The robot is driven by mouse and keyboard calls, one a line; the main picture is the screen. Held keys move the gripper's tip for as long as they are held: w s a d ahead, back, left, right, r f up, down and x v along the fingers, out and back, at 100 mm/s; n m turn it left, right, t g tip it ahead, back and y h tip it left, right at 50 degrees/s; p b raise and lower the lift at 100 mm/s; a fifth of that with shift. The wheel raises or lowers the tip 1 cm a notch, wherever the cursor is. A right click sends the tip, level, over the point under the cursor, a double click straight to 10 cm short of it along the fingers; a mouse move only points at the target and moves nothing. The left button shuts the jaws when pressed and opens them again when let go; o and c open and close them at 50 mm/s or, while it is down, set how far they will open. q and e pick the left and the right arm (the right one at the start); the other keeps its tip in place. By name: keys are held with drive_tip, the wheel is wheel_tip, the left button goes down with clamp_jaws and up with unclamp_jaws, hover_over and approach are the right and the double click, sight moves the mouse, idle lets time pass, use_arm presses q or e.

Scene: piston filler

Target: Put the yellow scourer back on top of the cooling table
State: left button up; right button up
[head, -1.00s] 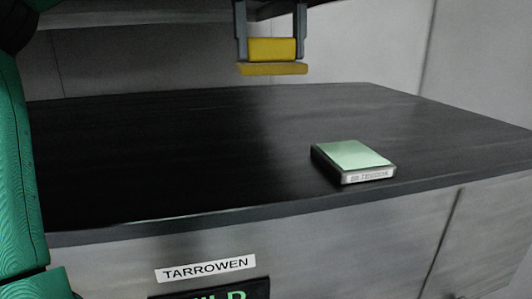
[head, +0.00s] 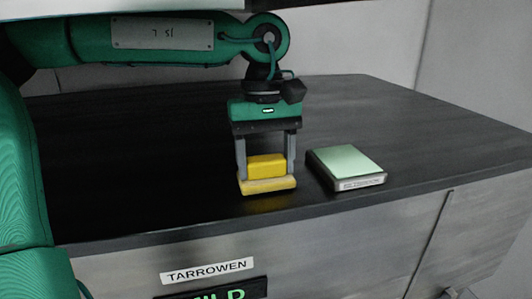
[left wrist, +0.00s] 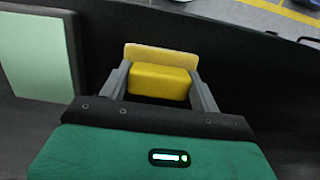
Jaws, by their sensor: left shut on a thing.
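The yellow scourer (head: 266,167) is a yellow block with a paler flat layer under it. My left gripper (head: 266,172) is shut on it from above, a finger on each side. The scourer is upright, at or just above the black top of the cooling table (head: 150,160); I cannot tell whether it touches. It also shows between the fingers in the left wrist view (left wrist: 160,80). My right gripper is not in view.
A dark, box-like item with a pale green top (head: 347,163) lies on the table close to the right of the scourer. The table's front edge is near. A label reading TARROWEN (head: 207,271) is on the front face. The top's left part is clear.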

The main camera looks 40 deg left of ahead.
use_arm(q)
drive_tip(key=shift+f, duration=0.1)
drive_tip(key=shift+d+f, duration=0.1)
drive_tip(key=o, duration=1)
drive_tip(key=shift+c, duration=0.2)
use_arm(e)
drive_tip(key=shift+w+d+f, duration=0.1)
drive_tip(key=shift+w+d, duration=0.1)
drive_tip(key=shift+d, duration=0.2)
